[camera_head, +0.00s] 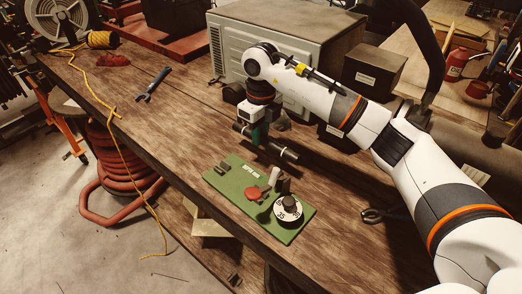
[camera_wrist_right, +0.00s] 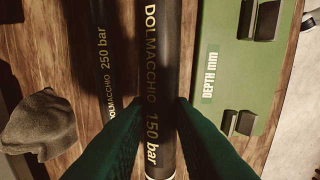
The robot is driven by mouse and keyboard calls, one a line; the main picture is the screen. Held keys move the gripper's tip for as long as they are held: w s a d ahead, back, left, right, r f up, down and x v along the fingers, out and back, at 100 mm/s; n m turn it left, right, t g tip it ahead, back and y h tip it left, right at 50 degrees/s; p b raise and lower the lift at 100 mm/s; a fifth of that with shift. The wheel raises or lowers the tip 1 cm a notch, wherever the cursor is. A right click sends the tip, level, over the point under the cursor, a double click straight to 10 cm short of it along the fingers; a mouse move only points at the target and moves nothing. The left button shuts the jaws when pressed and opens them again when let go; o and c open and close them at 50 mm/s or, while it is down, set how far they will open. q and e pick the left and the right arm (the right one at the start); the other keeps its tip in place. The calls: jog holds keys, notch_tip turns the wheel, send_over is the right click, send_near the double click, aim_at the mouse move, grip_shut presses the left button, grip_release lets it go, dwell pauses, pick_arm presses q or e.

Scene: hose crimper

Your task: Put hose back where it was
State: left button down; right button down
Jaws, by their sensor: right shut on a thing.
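My right gripper (camera_head: 259,137) is over the workbench, just behind the green board. Its green fingers (camera_wrist_right: 160,106) are shut on a black hose marked DOLMACCHIO 150 bar (camera_wrist_right: 160,60), one finger on each side of it. The held hose (camera_head: 286,152) sticks out past the fingers in the head view. I cannot tell whether it touches the bench. A second black hose marked 250 bar (camera_wrist_right: 116,60) lies parallel beside it, left in the wrist view. My left gripper is out of view.
The green board (camera_head: 222,180) carries a DEPTH mm label, dark blocks, a red button (camera_head: 252,192) and a numbered dial (camera_head: 289,208). A crumpled grey-brown thing (camera_wrist_right: 38,125) lies near the hoses. A grey machine (camera_head: 290,45) stands behind.

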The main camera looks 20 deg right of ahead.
aim_at(260, 157)
notch_tip(260, 157, down, 5)
jog(key=shift+r+p, duration=0.15)
jog(key=shift+p, duration=0.4)
jog(key=shift+f, duration=0.3)
jog(key=shift+f, duration=0.1)
jog(key=c, duration=1.7)
grip_release()
jog(key=shift+f, duration=0.1)
jog(key=o, duration=0.4)
jog(key=shift+o, duration=0.2)
